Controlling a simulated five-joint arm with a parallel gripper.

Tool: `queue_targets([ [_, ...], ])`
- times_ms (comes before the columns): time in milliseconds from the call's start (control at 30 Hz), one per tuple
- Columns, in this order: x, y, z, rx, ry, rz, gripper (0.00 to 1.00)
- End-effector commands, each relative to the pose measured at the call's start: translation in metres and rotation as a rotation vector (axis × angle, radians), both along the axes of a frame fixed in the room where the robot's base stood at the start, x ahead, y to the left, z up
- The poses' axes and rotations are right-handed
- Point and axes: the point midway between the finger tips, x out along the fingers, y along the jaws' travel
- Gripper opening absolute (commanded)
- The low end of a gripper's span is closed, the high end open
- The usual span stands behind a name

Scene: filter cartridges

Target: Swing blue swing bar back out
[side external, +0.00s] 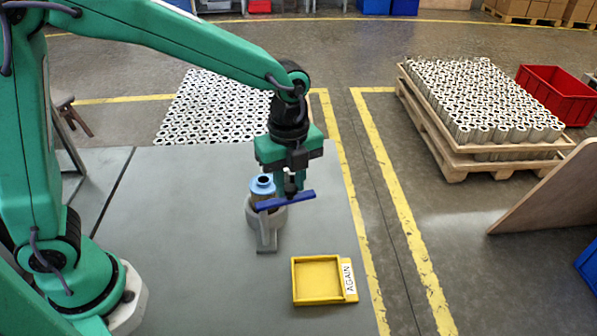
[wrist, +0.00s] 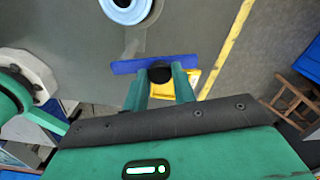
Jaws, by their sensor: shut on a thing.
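The blue swing bar (side external: 301,198) is a flat strip in front of and to the right of the filter cartridge (side external: 263,187), not across its top. Its left end is by an upright grey post (side external: 266,236). The cartridge has a light blue top with a dark hole and stands in a round grey holder (side external: 251,217). My gripper (side external: 290,188) points down over the bar. In the wrist view my gripper (wrist: 161,76) has its green fingers shut on the bar's black knob, and the bar (wrist: 126,67) lies apart from the cartridge (wrist: 127,10).
A yellow tray (side external: 317,279) labelled AGAIN lies at the front of the grey table (side external: 190,230). A sheet of many cartridges (side external: 215,105) lies behind. A loaded pallet (side external: 480,105) and red crate (side external: 555,92) stand on the floor at right. The table left of the holder is clear.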

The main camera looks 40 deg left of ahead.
Motion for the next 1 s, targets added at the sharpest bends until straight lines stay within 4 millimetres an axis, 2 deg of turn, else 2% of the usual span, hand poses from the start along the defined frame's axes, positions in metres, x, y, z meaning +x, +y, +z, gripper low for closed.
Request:
queue_targets([
  [333,0.001,-0.001,0.002,-0.003,-0.006,-0.006,0.0],
  [367,0.001,-0.001,0.002,-0.003,-0.006,-0.006,0.28],
  [467,0.001,-0.001,0.001,-0.003,-0.006,-0.006,0.48],
  [800,0.001,-0.001,0.001,-0.001,-0.003,-0.004,0.48],
  [1000,0.001,-0.001,0.012,-0.002,-0.006,-0.004,0.48],
])
